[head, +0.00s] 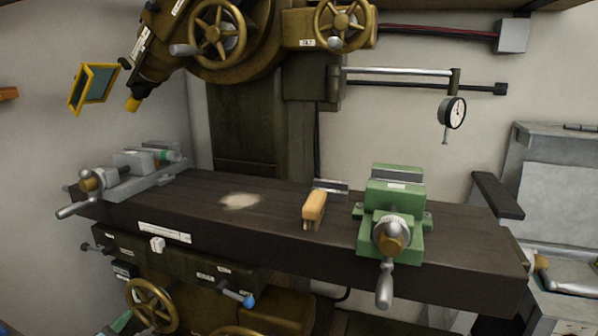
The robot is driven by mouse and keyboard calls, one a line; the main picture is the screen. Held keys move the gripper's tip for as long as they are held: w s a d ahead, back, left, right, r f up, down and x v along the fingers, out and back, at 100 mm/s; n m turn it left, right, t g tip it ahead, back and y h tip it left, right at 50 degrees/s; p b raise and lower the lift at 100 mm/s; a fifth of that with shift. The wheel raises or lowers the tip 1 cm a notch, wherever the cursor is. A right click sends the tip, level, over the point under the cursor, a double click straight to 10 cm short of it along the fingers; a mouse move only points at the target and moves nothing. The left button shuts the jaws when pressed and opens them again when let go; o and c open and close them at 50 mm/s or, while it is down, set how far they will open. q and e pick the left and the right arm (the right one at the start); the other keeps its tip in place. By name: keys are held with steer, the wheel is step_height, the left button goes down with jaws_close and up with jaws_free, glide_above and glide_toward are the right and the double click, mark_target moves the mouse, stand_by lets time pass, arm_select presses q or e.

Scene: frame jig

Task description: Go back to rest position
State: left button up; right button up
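Neither of my grippers shows in the head view, so I cannot see their pose or whether they hold anything. A long dark machine table (285,238) spans the middle of the view. A green vise (397,190) with a silver crank handle stands on its right part. A grey vise (130,172) sits at its left end. A small block or brush with a tan top (314,206) stands on the table left of the green vise.
A dial gauge (452,113) hangs from a rod above the table's right side. The brass-coloured machine head with handwheels (218,34) overhangs the left-middle. A yellow-framed panel (80,90) juts out at left. A grey cabinet (563,180) stands at right. The table's middle is mostly clear.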

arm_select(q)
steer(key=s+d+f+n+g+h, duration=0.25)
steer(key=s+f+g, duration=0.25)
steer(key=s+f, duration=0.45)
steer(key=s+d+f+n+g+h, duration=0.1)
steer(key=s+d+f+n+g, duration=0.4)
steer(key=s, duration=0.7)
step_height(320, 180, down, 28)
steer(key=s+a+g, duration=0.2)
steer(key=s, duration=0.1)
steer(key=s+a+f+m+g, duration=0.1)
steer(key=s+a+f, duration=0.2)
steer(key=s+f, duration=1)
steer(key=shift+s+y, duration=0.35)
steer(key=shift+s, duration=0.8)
